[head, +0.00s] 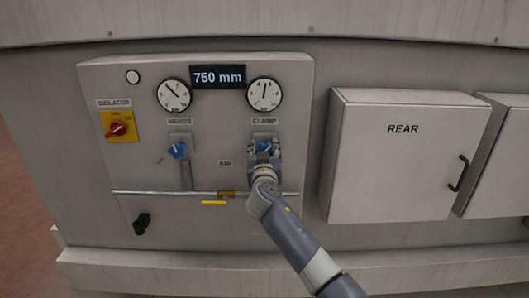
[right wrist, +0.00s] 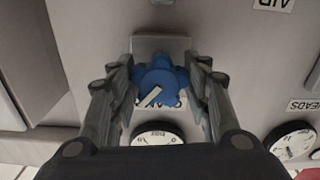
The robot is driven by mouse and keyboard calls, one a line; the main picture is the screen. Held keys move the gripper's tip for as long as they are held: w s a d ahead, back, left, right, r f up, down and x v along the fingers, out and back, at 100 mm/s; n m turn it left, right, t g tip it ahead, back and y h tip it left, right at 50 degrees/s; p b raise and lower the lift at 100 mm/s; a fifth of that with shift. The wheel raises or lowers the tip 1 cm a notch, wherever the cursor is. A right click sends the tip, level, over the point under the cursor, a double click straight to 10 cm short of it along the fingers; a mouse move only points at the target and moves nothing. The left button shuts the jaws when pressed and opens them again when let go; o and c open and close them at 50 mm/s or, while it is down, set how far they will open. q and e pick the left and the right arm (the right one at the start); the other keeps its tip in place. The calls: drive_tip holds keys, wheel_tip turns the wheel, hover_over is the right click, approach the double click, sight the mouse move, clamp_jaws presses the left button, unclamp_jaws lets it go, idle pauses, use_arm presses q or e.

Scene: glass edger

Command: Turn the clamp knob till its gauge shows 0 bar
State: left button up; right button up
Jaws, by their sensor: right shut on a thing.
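The clamp gauge (head: 264,94) is a round white dial at the upper right of the grey panel. Its needle points nearly straight up; its figures are too small to read surely. The CLAMP label (head: 264,121) is below it. My right gripper (head: 265,150) is at the clamp knob, mostly covering it in the head view. In the right wrist view the blue clamp knob (right wrist: 163,78), with a white pointer mark, sits between the two fingers, which are shut on it. The gauge (right wrist: 158,134) shows only partly there. My left gripper is not in view.
The heads gauge (head: 173,95) and blue heads knob (head: 177,150) are to the left. A 750 mm display (head: 217,77) sits between the gauges. A red isolator switch (head: 117,129) is far left. A horizontal rail (head: 150,192) runs below; a REAR door (head: 390,170) is right.

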drive_tip(key=shift+n+b, duration=0.55)
drive_tip(key=shift+n, duration=0.65)
drive_tip(key=n, duration=0.3)
drive_tip(key=shift+n+b, duration=0.3)
drive_tip(key=shift+b, duration=0.05)
drive_tip(key=n, duration=0.3)
drive_tip(key=shift+a+n, duration=0.1)
drive_tip(key=shift+n, duration=0.2)
drive_tip(key=n, duration=0.3)
drive_tip(key=shift+n+p, duration=0.3)
drive_tip(key=shift+p, duration=0.1)
drive_tip(key=n+p, duration=0.2)
drive_tip(key=n, duration=0.3)
drive_tip(key=n+p, duration=0.2)
drive_tip(key=n, duration=0.4)
drive_tip(key=shift+n+p, duration=0.4)
drive_tip(key=n+p, duration=0.1)
drive_tip(key=n, duration=0.2)
drive_tip(key=shift+f, duration=0.2)
drive_tip(key=shift+n, duration=1.8)
drive_tip(key=shift+f, duration=0.1)
